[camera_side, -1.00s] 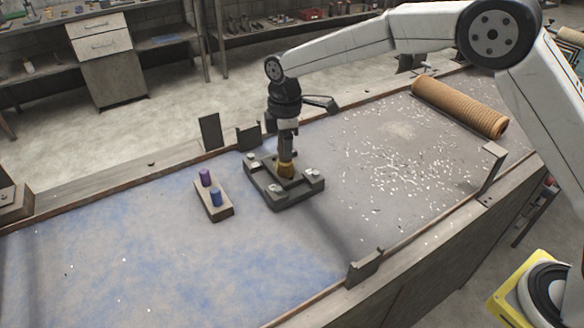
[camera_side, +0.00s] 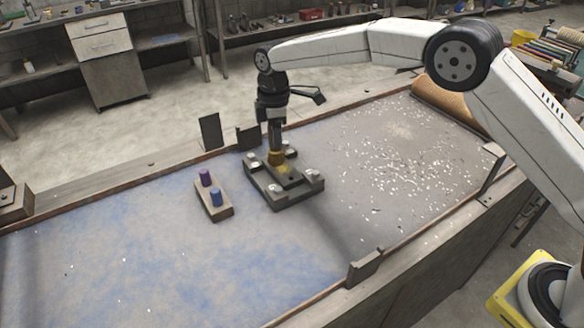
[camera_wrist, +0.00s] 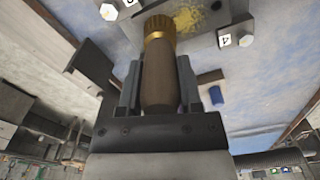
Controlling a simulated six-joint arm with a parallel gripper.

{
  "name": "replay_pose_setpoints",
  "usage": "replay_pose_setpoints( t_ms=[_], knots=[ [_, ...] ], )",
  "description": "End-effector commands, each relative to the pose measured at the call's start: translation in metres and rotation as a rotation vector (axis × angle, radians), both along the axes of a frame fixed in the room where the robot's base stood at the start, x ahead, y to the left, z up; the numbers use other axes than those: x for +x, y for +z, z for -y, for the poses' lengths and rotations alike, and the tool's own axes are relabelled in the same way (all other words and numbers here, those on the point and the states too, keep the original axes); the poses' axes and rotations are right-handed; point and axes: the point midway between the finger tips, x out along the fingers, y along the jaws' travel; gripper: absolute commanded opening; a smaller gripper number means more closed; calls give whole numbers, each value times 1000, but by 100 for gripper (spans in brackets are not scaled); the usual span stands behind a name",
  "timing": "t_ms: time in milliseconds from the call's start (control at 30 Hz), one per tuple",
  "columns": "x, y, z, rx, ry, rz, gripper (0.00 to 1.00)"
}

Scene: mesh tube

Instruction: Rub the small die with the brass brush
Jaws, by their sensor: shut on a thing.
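My gripper (camera_side: 275,137) is shut on the handle of the brass brush (camera_side: 275,159), which hangs nearly upright with its brass end down. In the wrist view my gripper (camera_wrist: 158,85) has a finger on each side of the brush's brown handle (camera_wrist: 158,75). The small die (camera_side: 287,179) is the dark block in the middle of a dark fixture with bright bolts at its corners. The brush end is at the die's far left end; I cannot tell whether it touches. A yellow patch shows on the die, also in the wrist view (camera_wrist: 203,14).
A small block with a purple peg (camera_side: 206,177) and a blue peg (camera_side: 216,197) stands left of the fixture. Dark upright plates (camera_side: 248,137) stand at the back edge. A tan roll (camera_side: 450,104) lies at the far right. The blue-stained bench front left is clear.

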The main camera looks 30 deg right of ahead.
Motion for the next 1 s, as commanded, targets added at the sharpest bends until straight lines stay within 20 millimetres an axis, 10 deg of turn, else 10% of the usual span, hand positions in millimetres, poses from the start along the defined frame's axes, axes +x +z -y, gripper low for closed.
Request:
replay_pose_setpoints(
  t_ms=[1000],
  knots=[
    [-63, 18, -1, -1, -2, 2, 0]
  ],
)
